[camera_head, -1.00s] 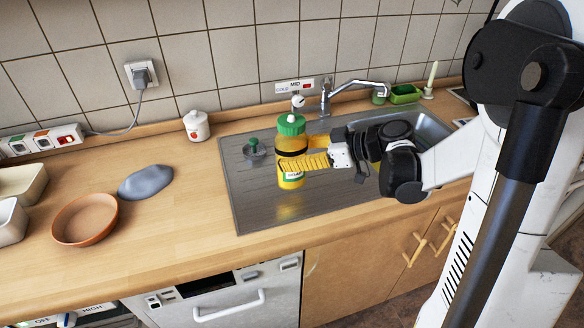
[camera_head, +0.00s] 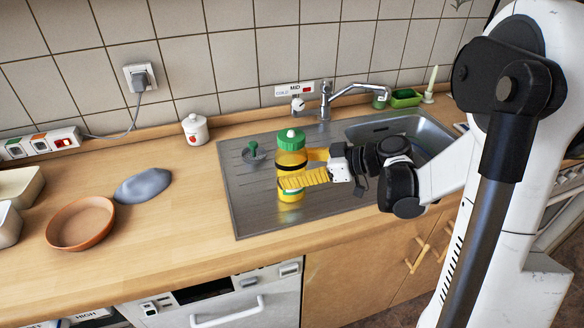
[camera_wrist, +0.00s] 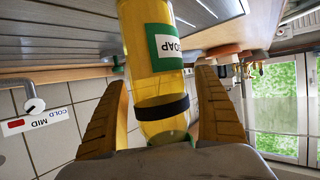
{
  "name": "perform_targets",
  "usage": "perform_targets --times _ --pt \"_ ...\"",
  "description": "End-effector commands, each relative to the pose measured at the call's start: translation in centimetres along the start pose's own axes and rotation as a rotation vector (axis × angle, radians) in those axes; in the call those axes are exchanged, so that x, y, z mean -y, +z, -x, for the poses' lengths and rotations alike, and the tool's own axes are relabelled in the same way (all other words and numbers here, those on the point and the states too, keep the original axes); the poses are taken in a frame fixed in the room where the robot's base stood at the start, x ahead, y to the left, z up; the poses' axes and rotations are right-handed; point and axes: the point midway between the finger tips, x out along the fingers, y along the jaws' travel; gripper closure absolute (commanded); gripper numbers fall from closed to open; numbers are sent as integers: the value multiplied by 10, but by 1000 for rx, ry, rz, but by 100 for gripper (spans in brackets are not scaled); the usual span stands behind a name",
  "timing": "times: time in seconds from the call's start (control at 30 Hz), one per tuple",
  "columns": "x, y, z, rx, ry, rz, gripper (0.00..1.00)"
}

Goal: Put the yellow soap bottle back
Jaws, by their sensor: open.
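The yellow soap bottle (camera_head: 291,159) has a green cap, a black band and a green-and-white label. It stands upright on the ridged metal drainboard (camera_head: 247,205), left of the sink basin. My gripper (camera_head: 296,169) reaches in from the right at bottle height, one yellow finger in front and the other partly hidden behind the bottle. In the wrist view the bottle (camera_wrist: 156,85) shows upside down between the two open fingers of my gripper (camera_wrist: 162,80). A narrow gap shows beside the right finger; contact at the left finger is hard to tell.
A green-handled sink plug (camera_head: 254,150) lies just left of the bottle. The faucet (camera_head: 326,100) and sink basin (camera_head: 405,125) are behind and right. A white jar (camera_head: 195,129), grey cloth-like lump (camera_head: 143,185) and brown bowl (camera_head: 81,222) are left. The drainboard's front left is clear.

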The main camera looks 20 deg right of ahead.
Motion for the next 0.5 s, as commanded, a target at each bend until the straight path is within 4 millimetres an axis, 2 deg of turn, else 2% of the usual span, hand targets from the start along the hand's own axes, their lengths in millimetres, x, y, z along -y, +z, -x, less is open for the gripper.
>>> perform_targets --times 0.07,0.17,0.5 --pt "0 -4 4 0 1 0 19" --pt "-1 -4 20 0 3 -2 19" --pt "-1 -5 95 0 4 -3 19"
